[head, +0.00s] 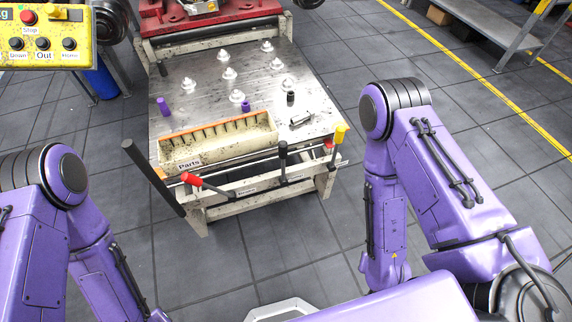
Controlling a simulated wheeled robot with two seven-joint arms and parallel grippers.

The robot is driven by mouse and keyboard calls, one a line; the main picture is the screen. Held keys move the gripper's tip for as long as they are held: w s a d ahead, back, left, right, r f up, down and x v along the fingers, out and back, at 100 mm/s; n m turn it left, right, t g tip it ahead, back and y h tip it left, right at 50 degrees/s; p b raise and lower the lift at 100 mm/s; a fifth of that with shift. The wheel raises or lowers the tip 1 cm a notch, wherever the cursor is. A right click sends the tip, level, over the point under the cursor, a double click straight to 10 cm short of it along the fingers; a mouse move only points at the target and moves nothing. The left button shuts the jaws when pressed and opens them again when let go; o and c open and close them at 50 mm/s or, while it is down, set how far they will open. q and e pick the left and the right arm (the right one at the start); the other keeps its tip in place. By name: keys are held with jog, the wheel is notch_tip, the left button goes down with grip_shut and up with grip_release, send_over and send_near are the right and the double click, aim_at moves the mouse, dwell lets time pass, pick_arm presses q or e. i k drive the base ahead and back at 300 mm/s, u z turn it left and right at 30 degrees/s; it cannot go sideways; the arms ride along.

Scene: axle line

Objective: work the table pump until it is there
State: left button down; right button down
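The metal-topped table (205,85) stands ahead of me. A long black bar (153,177) slants up at its front left corner. Small labels sit by the levers, too small to read. I cannot tell for sure which handle is the pump. Both my arms are bent and their forearms point down, apart from the table. Both grippers are out of view.
A cream parts tray (215,150) lies along the table's front edge, with several silver studded pieces (229,73) behind it. A yellow control box (45,38) hangs at the upper left. A red machine (205,14) stands behind. The floor in front is clear.

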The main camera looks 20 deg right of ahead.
aim_at(284, 145)
jog(key=u, duration=0.05)
jog(key=k, duration=0.5)
jog(key=z, duration=0.7)
jog(key=i, duration=1.15)
jog(key=u, duration=0.2)
